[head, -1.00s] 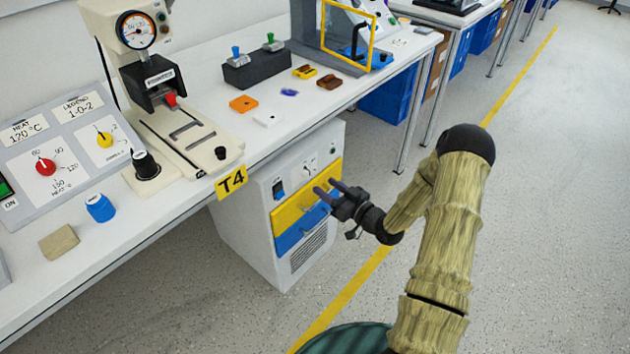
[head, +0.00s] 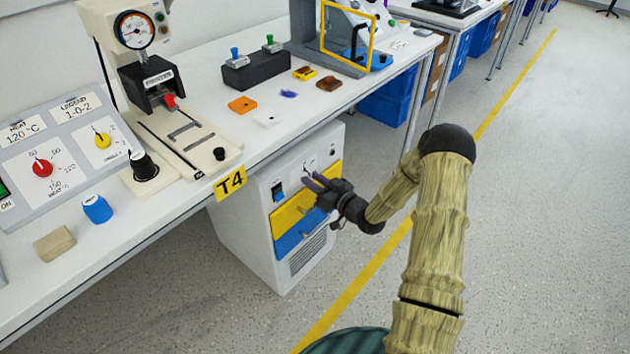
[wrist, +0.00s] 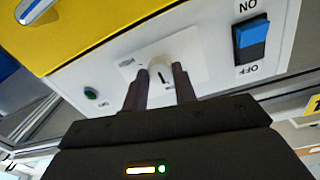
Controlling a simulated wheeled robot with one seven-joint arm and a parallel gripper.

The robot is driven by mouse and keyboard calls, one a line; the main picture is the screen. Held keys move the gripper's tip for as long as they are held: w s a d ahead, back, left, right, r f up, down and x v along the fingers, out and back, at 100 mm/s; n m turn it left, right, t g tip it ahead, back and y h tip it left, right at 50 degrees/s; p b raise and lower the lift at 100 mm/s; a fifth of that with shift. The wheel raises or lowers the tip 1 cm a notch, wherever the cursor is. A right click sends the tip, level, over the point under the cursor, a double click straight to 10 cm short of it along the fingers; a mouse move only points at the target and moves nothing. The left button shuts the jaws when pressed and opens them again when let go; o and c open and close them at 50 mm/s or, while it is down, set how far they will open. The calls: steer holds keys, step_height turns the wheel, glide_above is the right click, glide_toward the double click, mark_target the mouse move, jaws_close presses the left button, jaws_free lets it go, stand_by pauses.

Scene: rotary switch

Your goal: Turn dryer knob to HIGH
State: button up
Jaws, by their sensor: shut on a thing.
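The dryer (head: 262,215) is a white cabinet under the bench, with a yellow drawer and a blue drawer on its front. Its white round knob (wrist: 161,66) with a dark pointer line shows in the wrist view, on a light plate. My gripper (head: 312,182) is at the upper front panel of the dryer. In the wrist view its two fingers (wrist: 160,80) stand on either side of the knob, shut on it. The plate's labels are too small or blurred to read, so the knob's setting cannot be told.
A blue rocker switch (wrist: 252,38) marked ON and OFF and a small green button (wrist: 91,93) sit on the same panel. The yellow drawer (head: 292,212) is just below. The bench (head: 160,220) overhangs the dryer. Floor to the right is clear.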

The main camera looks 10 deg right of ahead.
steer(key=shift+m+p, duration=0.4)
steer(key=m+p, duration=0.1)
steer(key=m, duration=0.1)
steer(key=shift+r+m+p, duration=0.15)
steer(key=shift+m+p, duration=0.25)
steer(key=m+p, duration=0.1)
steer(key=m, duration=0.1)
steer(key=shift+m, duration=0.3)
steer(key=m+p, duration=0.1)
steer(key=m, duration=0.2)
steer(key=shift+s+p, duration=0.1)
steer(key=shift+p, duration=0.25)
steer(key=m, duration=0.4)
steer(key=shift+g+p, duration=0.4)
steer(key=m, duration=0.5)
steer(key=shift+d, duration=0.1)
steer(key=m, duration=0.5)
steer(key=shift+f+y, duration=0.2)
steer(key=shift+y, duration=0.1)
steer(key=o, duration=1)
steer(key=shift+r, duration=0.1)
steer(key=shift+c, duration=0.2)
